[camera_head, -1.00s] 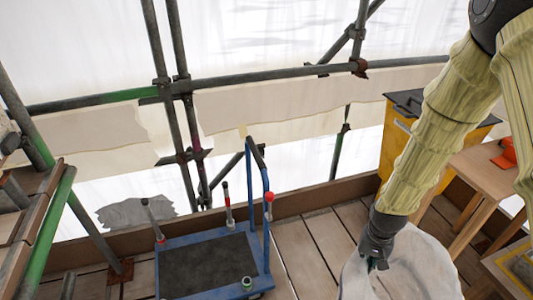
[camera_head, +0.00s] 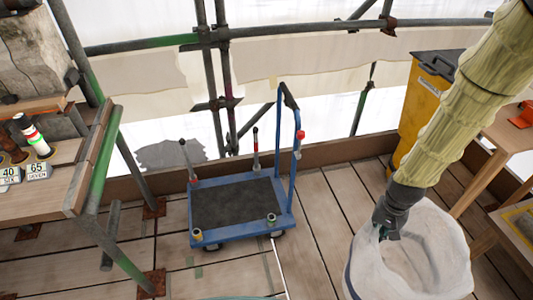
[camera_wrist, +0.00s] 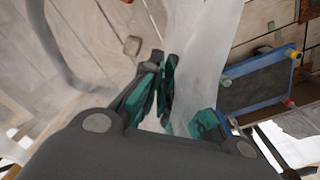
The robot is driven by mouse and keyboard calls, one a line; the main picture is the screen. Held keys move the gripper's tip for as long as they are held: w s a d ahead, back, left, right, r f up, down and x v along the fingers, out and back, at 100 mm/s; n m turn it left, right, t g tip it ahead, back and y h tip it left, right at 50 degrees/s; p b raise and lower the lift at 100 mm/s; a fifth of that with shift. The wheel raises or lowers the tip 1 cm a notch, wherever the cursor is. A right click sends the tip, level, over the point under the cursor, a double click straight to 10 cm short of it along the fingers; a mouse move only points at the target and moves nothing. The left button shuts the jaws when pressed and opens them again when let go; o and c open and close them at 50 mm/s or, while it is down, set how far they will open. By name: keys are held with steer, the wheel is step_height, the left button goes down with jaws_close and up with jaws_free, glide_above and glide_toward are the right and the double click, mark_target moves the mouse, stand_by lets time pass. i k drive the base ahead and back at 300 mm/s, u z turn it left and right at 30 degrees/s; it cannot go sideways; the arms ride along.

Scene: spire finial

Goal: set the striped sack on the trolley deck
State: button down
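The striped sack (camera_head: 440,255) is a large, open-topped whitish bag at the lower right of the head view, with a dark band along its left side. Its pale cloth also shows in the wrist view (camera_wrist: 205,60). My gripper (camera_head: 388,228) is at the sack's upper left rim. In the wrist view its teal fingertips (camera_wrist: 164,62) are close together, with cloth running between the fingers and covering part of the right one. The sack's bottom is out of frame, so I cannot tell whether it touches the floor. The blue trolley (camera_head: 284,222) has a dark, empty deck and stands left of the sack.
The trolley has short corner posts and a tall blue handle (camera_head: 297,150) on its right. A yellow bin (camera_head: 418,110) and wooden tables (camera_head: 505,140) stand at the right. Scaffold poles and a bench (camera_head: 85,185) are at the left. Plank floor is clear between trolley and sack.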

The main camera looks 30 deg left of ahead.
mark_target(232, 202)
steer(key=z, duration=1.5)
steer(key=i, duration=1.5)
steer(key=u, duration=4.05)
